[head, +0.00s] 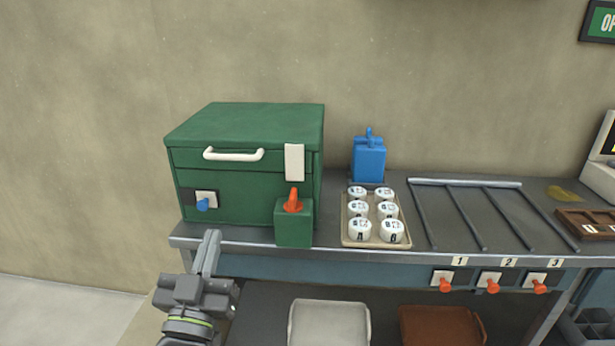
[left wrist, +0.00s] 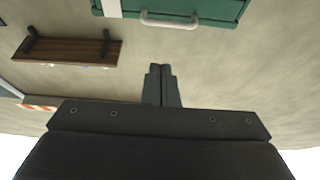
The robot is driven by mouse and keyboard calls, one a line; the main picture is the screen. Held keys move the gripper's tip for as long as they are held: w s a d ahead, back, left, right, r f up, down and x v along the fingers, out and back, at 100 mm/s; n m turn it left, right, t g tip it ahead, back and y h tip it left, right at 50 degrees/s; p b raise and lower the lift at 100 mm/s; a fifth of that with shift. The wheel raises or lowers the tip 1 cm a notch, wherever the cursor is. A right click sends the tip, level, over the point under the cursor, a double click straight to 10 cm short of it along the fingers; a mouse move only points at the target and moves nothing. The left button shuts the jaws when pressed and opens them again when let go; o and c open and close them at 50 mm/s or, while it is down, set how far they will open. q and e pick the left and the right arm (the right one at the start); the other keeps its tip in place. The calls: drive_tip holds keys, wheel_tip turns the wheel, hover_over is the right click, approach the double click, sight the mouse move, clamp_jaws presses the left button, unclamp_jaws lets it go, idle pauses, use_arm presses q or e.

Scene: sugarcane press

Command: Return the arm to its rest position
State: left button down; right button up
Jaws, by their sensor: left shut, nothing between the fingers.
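My left gripper (head: 208,254) is in front of the counter's left end, below the green press box, with its fingers pointing up. In the left wrist view its fingers (left wrist: 160,84) are together with nothing between them. It is apart from the green press (head: 245,140), which stands on the counter with a white handle (head: 233,154), a blue knob (head: 203,204) and an orange lever (head: 293,202). Part of the press also shows upside down at the top of the left wrist view (left wrist: 205,8). My right gripper is in neither view.
The counter (head: 436,237) holds a tray (head: 345,240) of several white-lidded cups, a blue container (head: 369,160) and a rack of dark bars (head: 465,184). Orange knobs (head: 445,285) line its front. A white bin (head: 329,324) and a brown bin (head: 440,325) are below. The floor at left is clear.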

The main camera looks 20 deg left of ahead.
use_arm(q)
wheel_tip(320, 180, down, 29)
drive_tip(key=a+g+h, duration=0.2)
drive_tip(key=g, duration=0.8)
drive_tip(key=s+f+g+h, duration=0.1)
drive_tip(key=s+f+g, duration=0.55)
drive_tip(key=f, duration=0.65)
drive_tip(key=s+d+f+m+g+h, duration=0.1)
drive_tip(key=s+d+f+g, duration=0.15)
drive_tip(key=s+f, duration=0.5)
drive_tip(key=s+d+f+g+h, duration=0.1)
drive_tip(key=s+f+g, duration=0.25)
drive_tip(key=s, duration=0.65)
drive_tip(key=s+a+f+m+t+p, duration=0.1)
drive_tip(key=s+a+p, duration=0.2)
drive_tip(key=s+p, duration=0.7)
drive_tip(key=p, duration=0.7)
drive_tip(key=shift+s+f+y+p, duration=0.15)
drive_tip(key=shift+f+y+p, duration=0.15)
drive_tip(key=shift+y, duration=0.1)
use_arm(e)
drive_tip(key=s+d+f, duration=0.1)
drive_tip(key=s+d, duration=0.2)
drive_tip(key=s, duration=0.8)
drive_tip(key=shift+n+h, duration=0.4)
use_arm(q)
drive_tip(key=shift+a+t, duration=0.1)
drive_tip(key=shift+t, duration=0.15)
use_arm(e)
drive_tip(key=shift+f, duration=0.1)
